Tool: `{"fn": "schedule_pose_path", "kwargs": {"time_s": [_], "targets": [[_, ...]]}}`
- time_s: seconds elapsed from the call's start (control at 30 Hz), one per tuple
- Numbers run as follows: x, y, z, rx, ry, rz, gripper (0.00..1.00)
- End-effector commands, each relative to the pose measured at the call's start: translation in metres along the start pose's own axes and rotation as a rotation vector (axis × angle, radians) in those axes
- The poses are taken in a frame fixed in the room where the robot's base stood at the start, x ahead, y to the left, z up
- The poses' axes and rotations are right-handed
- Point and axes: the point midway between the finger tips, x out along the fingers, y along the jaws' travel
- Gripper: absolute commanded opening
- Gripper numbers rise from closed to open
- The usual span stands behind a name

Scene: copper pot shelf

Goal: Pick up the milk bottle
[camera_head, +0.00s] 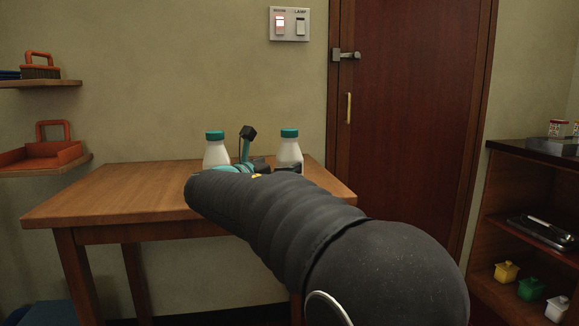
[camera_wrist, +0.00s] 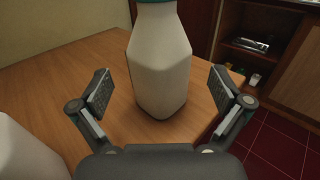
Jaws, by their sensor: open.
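Two white milk bottles with teal caps stand upright on a wooden table, a left one (camera_head: 216,152) and a right one (camera_head: 289,151). My gripper (camera_head: 262,164) is between them in the head view, partly hidden by my arm. In the wrist view my gripper (camera_wrist: 160,82) is open, with one finger on each side of a bottle (camera_wrist: 159,62), apparently the right one. Gaps show between both finger pads and that bottle. Its cap is mostly cut off by the top edge. The other bottle (camera_wrist: 27,152) is partly visible at the lower left.
The wooden table (camera_head: 110,193) is bare at its left. Behind it are a wall with a switch panel (camera_head: 290,24) and a dark red door (camera_head: 410,100). A shelf unit (camera_head: 510,190) with small pots stands at right. Wall shelves hang at left.

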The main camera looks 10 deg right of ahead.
Motion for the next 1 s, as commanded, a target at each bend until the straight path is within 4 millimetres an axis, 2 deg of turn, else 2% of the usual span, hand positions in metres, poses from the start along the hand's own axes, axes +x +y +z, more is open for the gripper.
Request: {"fn": "schedule_pose_path", "kwargs": {"time_s": [0.37,0.6,0.63,0.67,0.9,0.93,1.0], "targets": [[0.046,0.000,-0.007,0.000,0.001,-0.004,1.00],[0.049,0.001,-0.007,0.000,0.001,0.000,1.00],[0.049,0.001,-0.007,0.000,0.001,0.000,0.97],[0.049,0.001,-0.007,0.000,0.001,0.000,0.90],[0.049,0.001,-0.007,0.000,0.001,-0.001,0.30],[0.049,0.001,-0.005,0.002,-0.001,-0.001,0.25],[0.049,0.001,-0.005,0.002,-0.001,-0.001,0.25]]}}
